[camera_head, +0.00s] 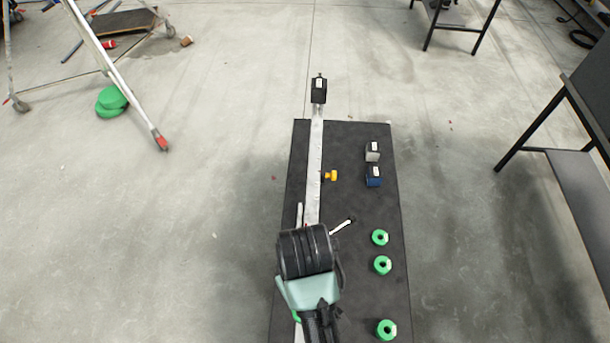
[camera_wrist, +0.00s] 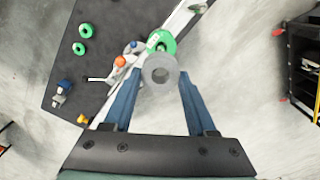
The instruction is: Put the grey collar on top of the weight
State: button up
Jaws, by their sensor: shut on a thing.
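My gripper (camera_wrist: 160,78) is shut on the grey collar (camera_wrist: 151,64), a ring held between its two blue fingertips in the wrist view. Just beyond the collar in that view is a green disc with a pale label (camera_wrist: 160,39), which looks like the weight. It sits on or by the pale rail, and the collar overlaps its lower edge in the picture. I cannot tell whether the two touch. In the head view my arm's black and pale-green end hides the collar; a sliver of green (camera_head: 296,316) shows at its left.
The dark table (camera_head: 350,140) carries a long pale rail (camera_head: 314,170) with a black block (camera_head: 319,90) at its far end. Right of it are a yellow knob (camera_head: 331,176), a grey piece (camera_head: 373,152), a blue piece (camera_head: 373,177) and three green rings (camera_head: 380,237). Open floor lies left.

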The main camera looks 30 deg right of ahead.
jog(key=shift+a+f, duration=0.1)
jog(key=shift+f, duration=2.05)
jog(key=shift+f+b, duration=1.55)
jog(key=shift+f, duration=1.15)
jog(key=shift+f, duration=0.1)
jog(key=o, duration=1)
jog(key=shift+o, duration=0.2)
